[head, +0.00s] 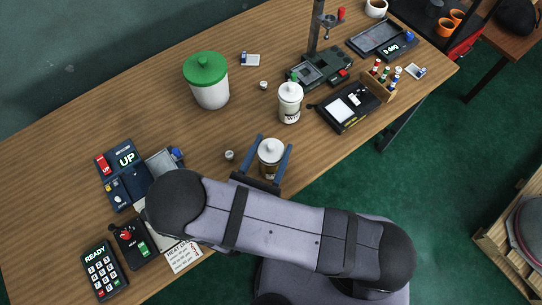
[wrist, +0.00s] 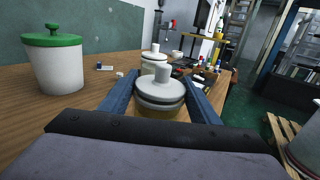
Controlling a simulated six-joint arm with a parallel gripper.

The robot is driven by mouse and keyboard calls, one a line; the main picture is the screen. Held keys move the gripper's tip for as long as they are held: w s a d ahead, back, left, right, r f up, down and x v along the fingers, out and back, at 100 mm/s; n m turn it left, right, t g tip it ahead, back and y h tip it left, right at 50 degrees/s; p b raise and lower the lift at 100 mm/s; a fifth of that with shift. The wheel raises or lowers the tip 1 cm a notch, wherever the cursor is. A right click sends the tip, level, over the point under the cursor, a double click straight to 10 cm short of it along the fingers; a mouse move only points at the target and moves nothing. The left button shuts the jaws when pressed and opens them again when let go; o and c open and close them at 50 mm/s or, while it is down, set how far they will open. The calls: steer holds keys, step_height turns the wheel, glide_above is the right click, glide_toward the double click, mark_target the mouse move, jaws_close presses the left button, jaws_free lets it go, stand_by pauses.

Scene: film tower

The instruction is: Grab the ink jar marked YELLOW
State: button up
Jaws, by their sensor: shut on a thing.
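A small jar (head: 270,160) with a pale lid and a dark yellowish body stands upright between the two blue fingers of my gripper (head: 273,144). My gripper is shut on it. In the wrist view the jar (wrist: 160,98) shows yellow-brown contents below its knobbed lid, with a finger on each side. I cannot read its label, and its lower part is hidden. I cannot tell whether its base touches the table. Another white jar (head: 289,104) with a dark-lettered label stands beyond it, apart from my gripper; it also shows in the wrist view (wrist: 152,56).
A large white canister with a green lid (head: 207,82) stands at the back left. A black device (head: 347,108) and a small bottle rack (head: 383,78) are to the right. Keypad (head: 103,270) and control boxes lie at the left. The wooden table (head: 60,190) is clear at far left.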

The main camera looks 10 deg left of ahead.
steer(key=shift+r, duration=0.1)
steer(key=shift+r+b, duration=0.3)
steer(key=shift+r, duration=4.65)
